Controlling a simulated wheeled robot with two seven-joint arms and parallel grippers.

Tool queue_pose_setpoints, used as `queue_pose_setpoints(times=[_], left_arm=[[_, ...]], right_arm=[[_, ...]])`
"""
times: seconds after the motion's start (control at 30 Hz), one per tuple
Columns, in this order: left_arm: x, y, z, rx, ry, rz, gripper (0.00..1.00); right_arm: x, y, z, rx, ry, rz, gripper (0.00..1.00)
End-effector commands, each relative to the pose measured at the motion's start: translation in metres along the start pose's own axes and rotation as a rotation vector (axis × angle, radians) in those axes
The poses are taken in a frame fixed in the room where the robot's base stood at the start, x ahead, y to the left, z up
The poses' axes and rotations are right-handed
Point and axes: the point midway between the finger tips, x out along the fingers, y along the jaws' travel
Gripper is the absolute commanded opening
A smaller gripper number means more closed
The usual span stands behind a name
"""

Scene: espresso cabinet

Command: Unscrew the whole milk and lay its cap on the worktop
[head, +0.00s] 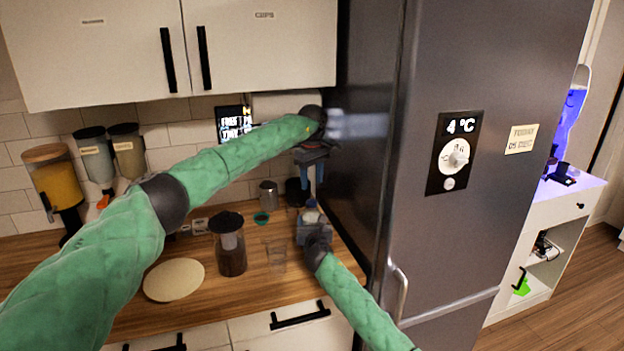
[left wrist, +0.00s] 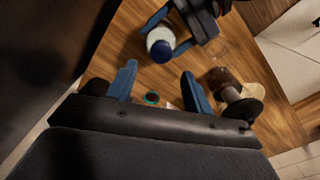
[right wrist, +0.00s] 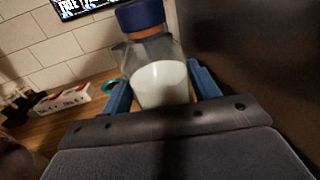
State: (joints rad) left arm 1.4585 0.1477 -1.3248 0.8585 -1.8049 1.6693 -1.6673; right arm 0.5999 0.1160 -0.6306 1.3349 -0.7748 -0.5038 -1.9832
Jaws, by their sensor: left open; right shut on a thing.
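The milk bottle (right wrist: 160,85) is clear with white milk inside, and its dark blue cap (right wrist: 140,14) sits on its neck. My right gripper (right wrist: 162,90) is shut on the bottle's body and holds it roughly upright. In the head view the bottle (head: 311,214) is over the worktop (head: 215,291) beside the fridge; contact with the wood is hard to see. My left gripper (head: 313,178) is open, fingers down, above the bottle. In the left wrist view the bottle (left wrist: 160,45) lies beyond the open fingers, not between them.
A dark-lidded jar (head: 231,250), a clear glass (head: 276,254), a small teal ring (head: 261,218) and a metal canister (head: 268,194) stand left of the bottle. A round pale board (head: 174,280) lies further left. The grey fridge (head: 380,150) closes off the right side.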

Motion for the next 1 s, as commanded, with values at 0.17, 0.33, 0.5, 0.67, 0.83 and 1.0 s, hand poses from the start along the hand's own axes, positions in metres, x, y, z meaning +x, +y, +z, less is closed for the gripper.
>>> queue_pose_setpoints(times=[0.17, 0.33, 0.5, 0.67, 0.83, 1.0], left_arm=[[0.002, 0.0, 0.0, 0.074, 0.0, -0.002, 0.51], [0.009, 0.0, 0.0, 0.084, 0.0, -0.002, 0.51], [0.026, -0.001, 0.0, 0.083, -0.001, -0.003, 0.51], [0.048, -0.001, 0.001, 0.083, -0.002, -0.003, 0.51], [0.07, -0.001, 0.001, 0.083, -0.002, -0.002, 0.51], [0.081, -0.001, 0.0, 0.082, -0.001, -0.002, 0.51]], right_arm=[[-0.003, -0.001, -0.016, -0.002, 0.018, -0.002, 0.0], [-0.003, -0.001, -0.016, -0.003, 0.018, -0.002, 0.0], [-0.003, -0.001, -0.016, -0.003, 0.018, -0.002, 0.0], [-0.003, -0.001, -0.016, -0.003, 0.018, -0.002, 0.0], [-0.003, -0.001, -0.016, -0.003, 0.018, -0.002, 0.0], [-0.003, -0.001, -0.016, -0.003, 0.018, -0.002, 0.0]])
